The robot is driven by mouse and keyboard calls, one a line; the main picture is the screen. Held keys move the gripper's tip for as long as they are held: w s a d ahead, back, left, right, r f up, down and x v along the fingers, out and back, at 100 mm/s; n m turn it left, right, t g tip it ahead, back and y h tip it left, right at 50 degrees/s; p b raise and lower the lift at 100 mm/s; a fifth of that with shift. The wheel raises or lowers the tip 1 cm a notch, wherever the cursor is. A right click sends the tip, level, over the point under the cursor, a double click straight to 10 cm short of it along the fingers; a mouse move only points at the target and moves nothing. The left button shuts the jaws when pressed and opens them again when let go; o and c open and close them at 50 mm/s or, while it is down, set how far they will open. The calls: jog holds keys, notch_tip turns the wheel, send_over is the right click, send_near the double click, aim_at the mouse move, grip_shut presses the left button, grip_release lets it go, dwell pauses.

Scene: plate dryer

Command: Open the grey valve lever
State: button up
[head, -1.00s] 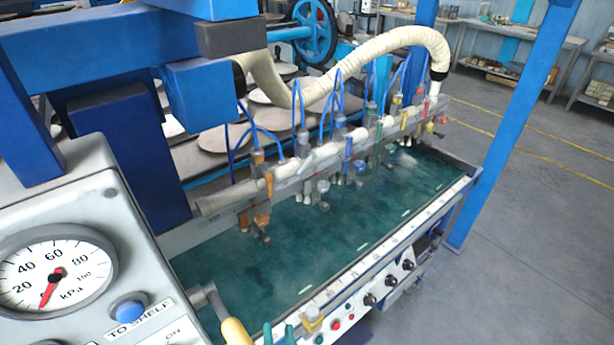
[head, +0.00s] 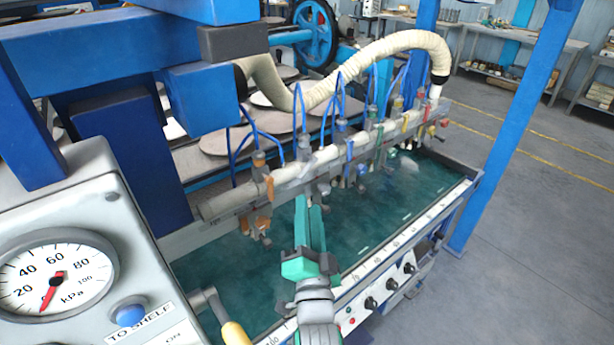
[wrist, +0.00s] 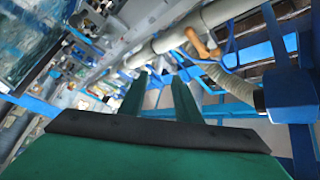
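My gripper (head: 309,203), green with two long fingers, is raised over the tank in front of the valve pipe. In the wrist view, its fingers (wrist: 156,84) stand apart with nothing between them, so it is open. A grey valve fitting (head: 322,186) hangs from the pale pipe (head: 230,205) just behind and above the fingertips, between the orange valve (head: 260,205) and the blue valve (head: 349,152). The grey lever is small and hard to make out, and my gripper partly covers this area. I see no contact with it.
A green-filled tank (head: 390,215) lies below the pipe. Thin blue hoses and a thick cream hose (head: 390,48) rise above it. A gauge panel (head: 100,215) stands at the left. A blue post (head: 520,130) stands at the right. Free floor lies beyond it.

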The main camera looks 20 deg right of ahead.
aim_at(306, 173)
jog(key=x, duration=1)
jog(key=shift+w, duration=0.15)
grip_shut()
